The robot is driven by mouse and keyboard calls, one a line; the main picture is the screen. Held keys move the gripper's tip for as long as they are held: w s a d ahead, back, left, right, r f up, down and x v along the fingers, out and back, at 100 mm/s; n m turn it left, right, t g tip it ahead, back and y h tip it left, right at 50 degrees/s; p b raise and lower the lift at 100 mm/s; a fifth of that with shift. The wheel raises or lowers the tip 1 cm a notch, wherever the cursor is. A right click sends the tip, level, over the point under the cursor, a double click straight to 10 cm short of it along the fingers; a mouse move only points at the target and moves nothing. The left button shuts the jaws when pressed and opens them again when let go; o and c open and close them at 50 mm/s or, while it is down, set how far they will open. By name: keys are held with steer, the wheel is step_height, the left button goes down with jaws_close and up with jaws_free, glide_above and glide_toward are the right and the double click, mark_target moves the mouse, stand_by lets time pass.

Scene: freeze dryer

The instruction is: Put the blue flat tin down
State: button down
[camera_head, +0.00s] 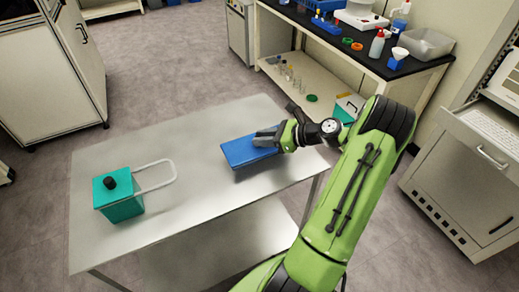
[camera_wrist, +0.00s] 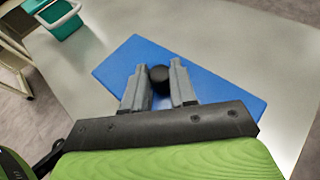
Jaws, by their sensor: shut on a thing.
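The blue flat tin (camera_head: 239,152) is a flat rectangular box at the right part of the steel table (camera_head: 210,190). It also shows in the wrist view (camera_wrist: 122,62), under my gripper (camera_wrist: 160,80). A round dark knob stands on its top between my two grey fingers, and the fingers are closed around it. In the head view my gripper (camera_head: 266,138) reaches over the tin from the right. The tin is very near the tabletop; I cannot tell whether it touches. Part of the tin is hidden by the gripper.
A teal box (camera_head: 120,197) with a black knob and a white loop handle (camera_head: 157,178) stands on the table's left. The middle of the table is clear. A black-topped bench (camera_head: 365,62) with labware stands behind, and a grey cabinet (camera_head: 460,165) is at the right.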

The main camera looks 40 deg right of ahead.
step_height(320, 180, down, 4)
steer(key=shift+r+b, duration=0.25)
steer(key=shift+b, duration=0.3)
steer(key=shift+r, duration=0.15)
steer(key=c, duration=0.9)
jaws_free()
